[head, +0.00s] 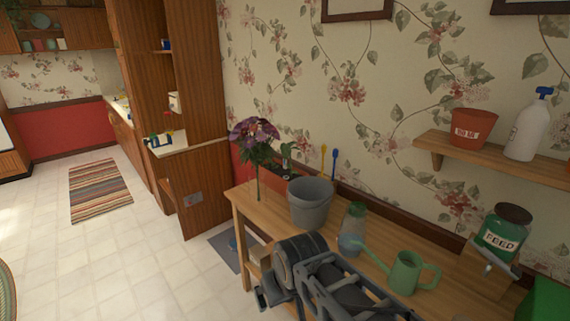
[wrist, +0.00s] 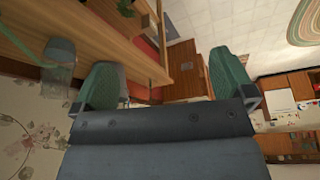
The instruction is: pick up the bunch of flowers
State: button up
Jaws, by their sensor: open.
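The bunch of flowers (head: 254,136), purple-pink blooms on a thin green stem, stands upright at the far left end of the wooden table (head: 243,200) in the head view. I cannot make it out surely in the wrist view. My gripper (wrist: 165,78) is open in the wrist view, its two green-padded fingers wide apart with nothing held between them. In the head view my dark arm is at the table's front edge, nearer the camera than the flowers and apart from them. Its fingertips are not clear there.
A grey pot (head: 310,205) stands just right of the flowers. A glass bottle (head: 352,230), a green watering can (head: 405,272) and a feed jar (head: 503,236) stand further right. A wall shelf (head: 500,160) overhangs the right side. Open floor (head: 130,260) lies left.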

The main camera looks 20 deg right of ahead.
aim_at(261, 151)
jog(key=u, duration=0.8)
jog(key=i, duration=1.7)
jog(key=z, duration=0.65)
